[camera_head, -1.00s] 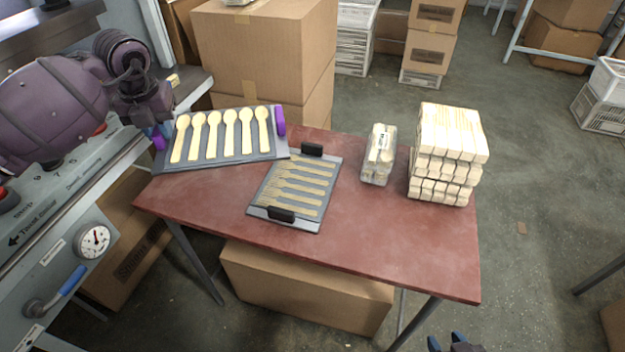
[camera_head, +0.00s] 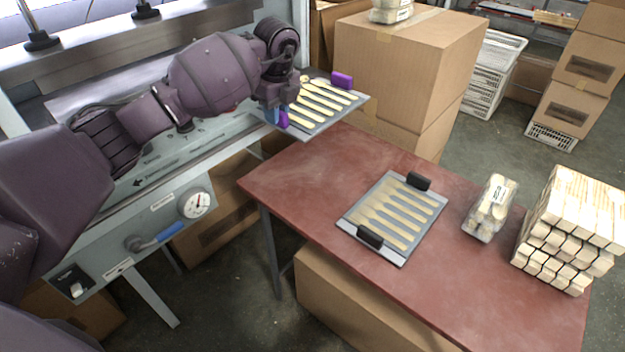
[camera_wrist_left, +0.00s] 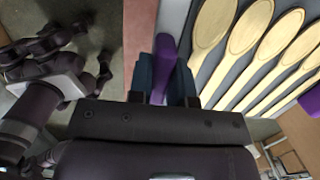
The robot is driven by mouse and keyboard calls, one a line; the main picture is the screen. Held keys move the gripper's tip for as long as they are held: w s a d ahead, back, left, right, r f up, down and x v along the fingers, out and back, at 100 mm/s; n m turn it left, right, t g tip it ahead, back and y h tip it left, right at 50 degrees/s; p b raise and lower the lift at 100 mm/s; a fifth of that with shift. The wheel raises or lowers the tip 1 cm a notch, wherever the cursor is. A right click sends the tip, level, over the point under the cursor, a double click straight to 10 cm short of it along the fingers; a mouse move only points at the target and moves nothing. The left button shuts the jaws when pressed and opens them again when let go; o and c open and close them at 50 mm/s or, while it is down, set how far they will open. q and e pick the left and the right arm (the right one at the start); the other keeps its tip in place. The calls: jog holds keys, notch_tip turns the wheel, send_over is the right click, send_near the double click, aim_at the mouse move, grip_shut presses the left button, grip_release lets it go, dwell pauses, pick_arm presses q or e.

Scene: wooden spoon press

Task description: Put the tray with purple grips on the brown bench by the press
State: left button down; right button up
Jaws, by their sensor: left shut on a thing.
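The grey tray with purple grips (camera_head: 327,128) carries several pale wooden spoons. My left gripper (camera_head: 275,117) is shut on the near purple grip (camera_head: 283,119), and the far grip (camera_head: 342,80) is free. The tray is held tilted in the picture, between the press and the left end of the reddish-brown bench (camera_head: 300,172). In the left wrist view the fingers (camera_wrist_left: 166,82) close around the purple grip (camera_wrist_left: 163,60), with spoon bowls beside it. My right gripper does not show in the head view.
A second tray with black grips (camera_head: 392,218) lies mid-bench. A clear pack of spoons (camera_head: 490,207) and stacked wooden blocks (camera_head: 570,230) stand to its right. The bench's left end is clear. Tall cardboard boxes (camera_head: 405,70) stand behind; the press (camera_head: 130,225) is at left.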

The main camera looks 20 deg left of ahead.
pick_arm(q)
notch_tip(320, 180, down, 20)
jog(key=b, duration=0.4)
jog(key=shift+r, duration=0.3)
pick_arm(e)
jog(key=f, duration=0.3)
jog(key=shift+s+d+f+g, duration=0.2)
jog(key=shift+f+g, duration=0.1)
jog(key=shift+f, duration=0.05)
pick_arm(q)
jog(key=c, duration=1.1)
grip_release()
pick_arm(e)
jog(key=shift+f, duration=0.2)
pick_arm(q)
jog(key=shift+o, duration=0.2)
jog(key=shift+f, duration=0.2)
jog(key=shift+r, duration=0.1)
